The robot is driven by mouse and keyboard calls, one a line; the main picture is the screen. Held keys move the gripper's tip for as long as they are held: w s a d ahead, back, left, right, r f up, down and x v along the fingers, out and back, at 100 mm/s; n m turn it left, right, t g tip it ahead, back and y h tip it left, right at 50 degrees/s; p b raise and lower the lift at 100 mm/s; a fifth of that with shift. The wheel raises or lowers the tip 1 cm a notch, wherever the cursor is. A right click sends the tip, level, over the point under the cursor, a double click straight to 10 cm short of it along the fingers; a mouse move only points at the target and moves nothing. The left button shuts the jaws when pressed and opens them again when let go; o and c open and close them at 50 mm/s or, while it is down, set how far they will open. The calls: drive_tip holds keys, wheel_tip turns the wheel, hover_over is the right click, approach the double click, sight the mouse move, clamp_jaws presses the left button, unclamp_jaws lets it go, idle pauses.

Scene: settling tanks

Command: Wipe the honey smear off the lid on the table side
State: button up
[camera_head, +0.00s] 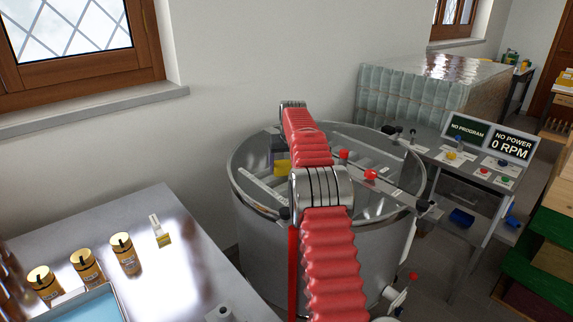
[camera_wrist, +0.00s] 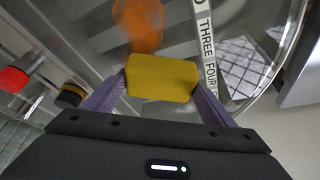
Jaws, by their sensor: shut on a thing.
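A yellow sponge (camera_wrist: 161,79) is clamped between the two purple fingers of my gripper (camera_wrist: 160,84) in the wrist view. In the head view the sponge (camera_head: 283,167) and my gripper (camera_head: 272,155) show over the left half of the round steel drum, partly behind my red arm. An orange honey smear (camera_wrist: 140,24) lies on the clear lid (camera_wrist: 95,40), just beyond the sponge's upper left edge in the wrist view. Whether the sponge touches the lid I cannot tell. In the head view the lid (camera_head: 254,186) covers the drum's table side; no smear can be made out there.
A steel table (camera_head: 190,252) at the left holds several jars (camera_head: 125,252) and a blue-filled tray (camera_head: 88,306). Red knobs (camera_head: 370,175) stand on the drum's crossbar. A white strip (camera_wrist: 207,52) marked "THREE FOUR" lies right of the sponge.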

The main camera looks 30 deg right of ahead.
drive_tip(key=shift+f, duration=0.4)
idle(0.3)
drive_tip(key=shift+s, duration=0.2)
drive_tip(key=shift+s+d+f, duration=0.1)
drive_tip(key=shift+s+d, duration=0.05)
drive_tip(key=shift+s, duration=0.8)
drive_tip(key=shift+s+d, duration=0.15)
drive_tip(key=shift+s, duration=0.75)
drive_tip(key=shift+s, duration=0.1)
drive_tip(key=shift+s+d+r, duration=0.1)
drive_tip(key=shift+s+d, duration=0.05)
drive_tip(key=shift+s, duration=0.8)
drive_tip(key=shift+s+d+r, duration=0.1)
drive_tip(key=shift+s, duration=0.8)
drive_tip(key=shift+s, duration=0.1)
drive_tip(key=shift+s, duration=0.25)
drive_tip(key=shift+s+d+f, duration=0.1)
drive_tip(key=shift+s+d, duration=0.05)
drive_tip(key=shift+s, duration=0.7)
drive_tip(key=shift+s+d+f, duration=0.1)
drive_tip(key=shift+s, duration=0.7)
